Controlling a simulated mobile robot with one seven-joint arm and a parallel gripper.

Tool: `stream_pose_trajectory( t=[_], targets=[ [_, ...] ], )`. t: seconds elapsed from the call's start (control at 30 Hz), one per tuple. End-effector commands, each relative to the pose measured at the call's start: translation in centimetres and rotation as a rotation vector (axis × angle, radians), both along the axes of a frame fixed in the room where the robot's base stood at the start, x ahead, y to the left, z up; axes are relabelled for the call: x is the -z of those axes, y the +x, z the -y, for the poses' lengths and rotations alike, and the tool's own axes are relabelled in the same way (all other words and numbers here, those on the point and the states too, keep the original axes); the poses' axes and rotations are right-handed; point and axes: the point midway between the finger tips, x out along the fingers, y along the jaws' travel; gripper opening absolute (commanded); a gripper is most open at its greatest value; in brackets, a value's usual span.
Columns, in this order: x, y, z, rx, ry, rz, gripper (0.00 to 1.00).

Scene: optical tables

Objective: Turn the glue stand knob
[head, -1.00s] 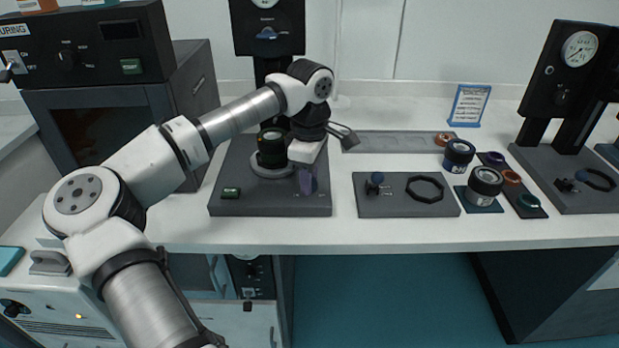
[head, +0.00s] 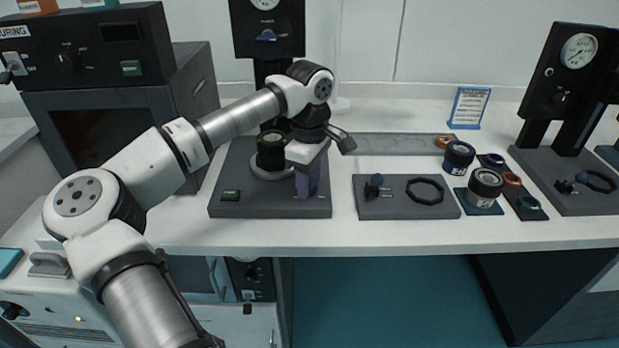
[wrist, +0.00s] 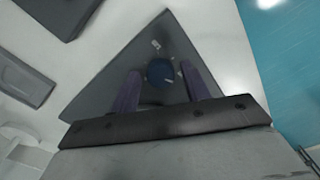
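The glue stand is a black gauge stand with a wide dark grey base (head: 230,170) at the left of the table. My gripper (head: 308,190) points down over the front right part of this base, its purple fingers low above it. In the wrist view, a dark blue round knob (wrist: 160,73) lies between the two fingers, with pale marks beside it. The fingers stand apart with a gap on each side of the knob, so they look open around it and do not grip it. The head view hides the knob behind my gripper.
A dark round container (head: 271,150) stands on the base, left of my gripper. A flat grey plate (head: 398,206) with a blue-topped knob and black ring lies to the right. Jars (head: 486,186) and a second gauge stand (head: 575,60) are farther right. The table's front edge is close.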

Motion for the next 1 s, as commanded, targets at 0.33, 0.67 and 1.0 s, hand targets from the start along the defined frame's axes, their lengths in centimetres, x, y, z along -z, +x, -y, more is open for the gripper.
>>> stream_pose_trajectory(
  t=[0.33, 0.67, 1.0],
  targets=[
    [-0.1, 0.0, 0.0, -0.001, 0.001, 0.000, 0.52],
    [-5.5, 0.0, 0.0, -0.002, 0.002, 0.002, 0.52],
    [-12.3, 0.0, 0.0, -0.002, 0.002, 0.001, 0.52]
  ],
)
